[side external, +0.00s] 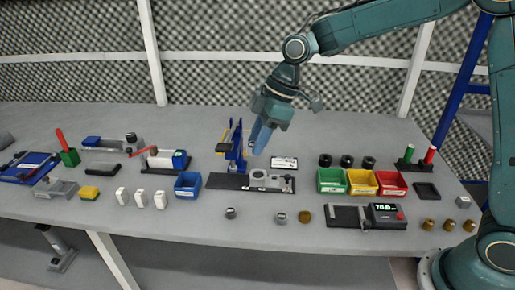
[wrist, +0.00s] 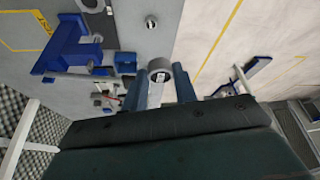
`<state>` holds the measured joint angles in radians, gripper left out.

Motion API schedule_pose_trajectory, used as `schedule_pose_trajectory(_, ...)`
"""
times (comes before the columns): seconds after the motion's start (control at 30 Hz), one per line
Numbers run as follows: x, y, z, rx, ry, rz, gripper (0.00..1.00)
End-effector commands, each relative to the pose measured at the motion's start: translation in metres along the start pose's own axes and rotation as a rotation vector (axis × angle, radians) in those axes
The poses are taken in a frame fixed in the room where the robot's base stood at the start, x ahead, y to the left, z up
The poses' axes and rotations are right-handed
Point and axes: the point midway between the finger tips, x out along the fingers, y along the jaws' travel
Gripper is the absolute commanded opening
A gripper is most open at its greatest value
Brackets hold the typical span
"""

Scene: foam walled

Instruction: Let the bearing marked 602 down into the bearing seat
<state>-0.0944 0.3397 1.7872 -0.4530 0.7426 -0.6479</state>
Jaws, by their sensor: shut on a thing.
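My gripper (side external: 257,148) is shut on a grey ring-shaped bearing and holds it in the air above and behind the bearing seat (side external: 258,175). In the wrist view the held bearing (wrist: 162,71) sits between the two blue fingers of my gripper (wrist: 161,84). A small pale mark shows on it, too small to read. In the side view the bearing is mostly hidden by the fingers. The seat is a light grey block with a round opening on a dark plate, clear of the bearing. I cannot make out the seat in the wrist view.
A blue press (side external: 235,150) stands close to the left of my gripper. Two grey bearings (side external: 231,213) (side external: 281,217) and a brass ring (side external: 304,216) lie at the table's front. Green, yellow and red bins (side external: 362,191) stand to the right. A white label card (side external: 284,163) lies behind the seat.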

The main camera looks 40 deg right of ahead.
Motion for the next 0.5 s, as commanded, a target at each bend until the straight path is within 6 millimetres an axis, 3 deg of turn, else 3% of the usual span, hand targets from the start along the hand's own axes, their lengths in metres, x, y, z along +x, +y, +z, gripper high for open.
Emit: schedule_pose_trajectory(0.5,-0.021,0.0,-0.009,-0.001,0.001,0.001,0.03)
